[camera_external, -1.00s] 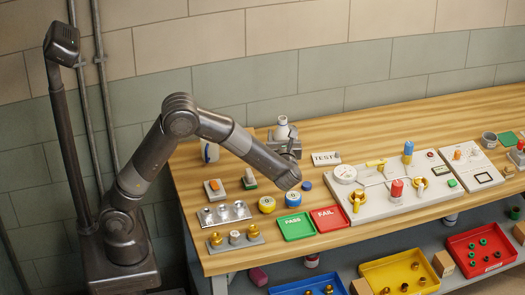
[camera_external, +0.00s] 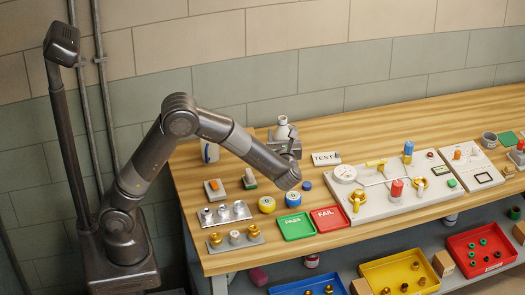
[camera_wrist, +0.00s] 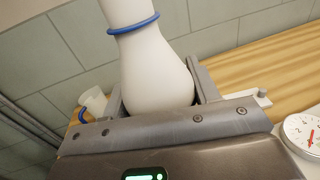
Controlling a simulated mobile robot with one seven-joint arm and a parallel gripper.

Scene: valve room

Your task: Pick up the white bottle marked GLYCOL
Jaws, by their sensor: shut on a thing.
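A white bottle (camera_external: 282,130) stands upright near the back of the bench in the external view, its lower part hidden by my gripper (camera_external: 284,146). In the wrist view the white bottle (camera_wrist: 155,75) has a narrower neck with a blue ring and a wide rounded body. My gripper (camera_wrist: 160,98) is shut on this body, one finger on each side. No GLYCOL marking shows on the visible side. I cannot tell whether the bottle's base touches the bench.
Another white container with blue (camera_external: 210,151) stands at the bench's back left. A TEST block (camera_external: 325,158) and a valve panel (camera_external: 392,188) lie to the right. Green PASS (camera_external: 296,226) and red FAIL (camera_external: 329,218) trays are in front.

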